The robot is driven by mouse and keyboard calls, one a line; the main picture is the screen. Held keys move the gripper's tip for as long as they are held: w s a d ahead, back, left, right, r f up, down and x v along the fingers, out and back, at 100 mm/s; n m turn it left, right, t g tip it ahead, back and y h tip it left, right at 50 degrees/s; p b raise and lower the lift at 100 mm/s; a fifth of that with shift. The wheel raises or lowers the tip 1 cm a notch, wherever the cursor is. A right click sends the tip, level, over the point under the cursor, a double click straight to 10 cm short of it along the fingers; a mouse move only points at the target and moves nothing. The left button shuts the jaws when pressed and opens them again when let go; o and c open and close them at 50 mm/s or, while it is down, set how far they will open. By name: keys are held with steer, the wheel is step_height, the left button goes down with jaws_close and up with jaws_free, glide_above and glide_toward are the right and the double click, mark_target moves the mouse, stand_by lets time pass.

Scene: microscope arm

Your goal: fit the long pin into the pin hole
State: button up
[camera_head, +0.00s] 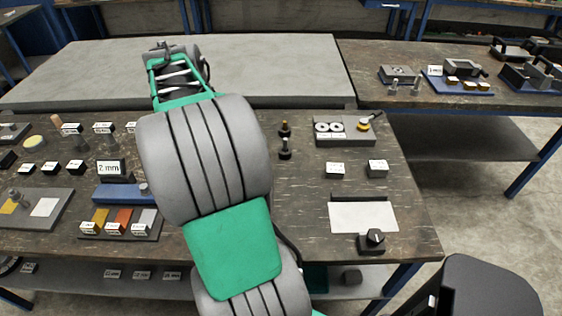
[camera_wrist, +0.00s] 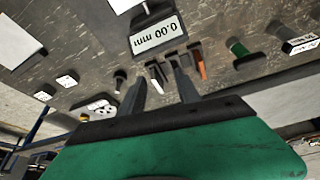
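My gripper shows in the wrist view (camera_wrist: 155,72); its two dark fingers are spread apart with no object clearly held between them. In the head view it is hidden behind my arm. I cannot tell for sure which thing is the long pin. I cannot make out a pin hole at this size.
An upside-down 0.00 mm display (camera_wrist: 157,36) lies beyond the fingertips, with small white and orange pieces (camera_wrist: 198,66) near them. A white sheet (camera_head: 363,217) and a black knob (camera_head: 375,239) lie at the front right. The grey slab (camera_head: 280,62) behind is bare.

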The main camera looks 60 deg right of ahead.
mark_target(285, 139)
steer(key=s+d+f+m, duration=0.2)
steer(key=s+d+f, duration=0.2)
steer(key=d+f, duration=0.1)
steer(key=s+d+f+m+g+b, duration=0.1)
steer(key=s+d+f+m, duration=0.1)
steer(key=s+d+f, duration=0.2)
steer(key=s+d+f+m+g, duration=0.1)
steer(key=s+d+f, duration=0.3)
steer(key=d, duration=0.6)
step_height(285, 139, down, 3)
steer(key=shift+d+r+m+b, duration=0.1)
steer(key=shift+r+m+b, duration=0.15)
steer(key=shift+m, duration=0.65)
steer(key=shift+d+f, duration=0.2)
steer(key=shift+f, duration=0.2)
steer(key=shift+c, duration=0.5)
jaws_close()
